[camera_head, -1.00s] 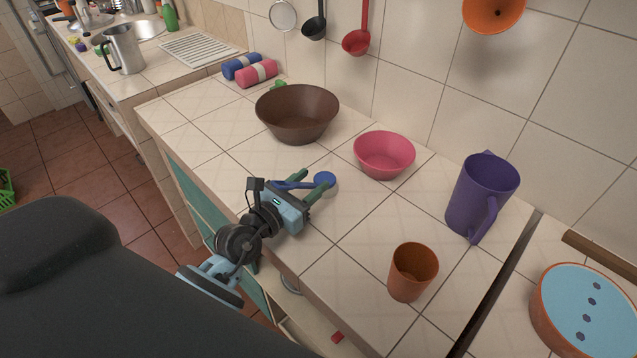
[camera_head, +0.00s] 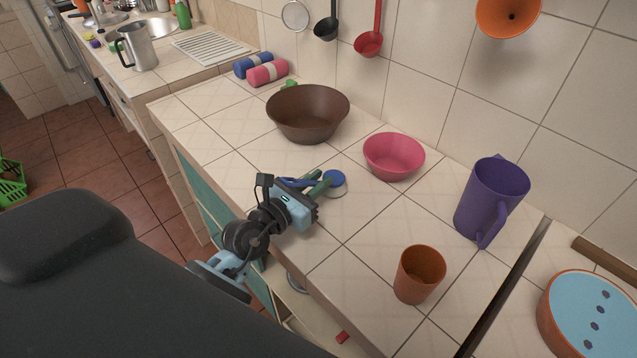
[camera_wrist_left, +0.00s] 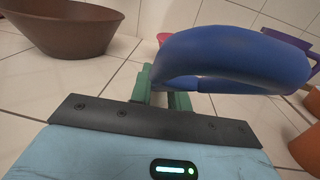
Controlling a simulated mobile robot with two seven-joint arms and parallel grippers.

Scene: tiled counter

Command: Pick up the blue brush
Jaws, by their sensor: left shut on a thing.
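The blue brush (camera_head: 335,178) has a round blue head with a white underside edge and a blue handle. It is at the counter's middle, left of the pink bowl. My left gripper (camera_head: 318,184) comes in from the left and its green fingers are shut on the brush. In the left wrist view the blue brush (camera_wrist_left: 235,55) fills the space past the green fingers (camera_wrist_left: 165,92), with its thick handle curving to the right. The fingers partly hide the brush in the head view. My right gripper is not in view.
A brown bowl (camera_head: 308,113) stands behind the brush and a pink bowl (camera_head: 393,157) to its right. An orange cup (camera_head: 419,274) and a purple pitcher (camera_head: 490,200) stand further right. Blue and pink rolls (camera_head: 262,70) lie at the back. The counter in front of the pink bowl is clear.

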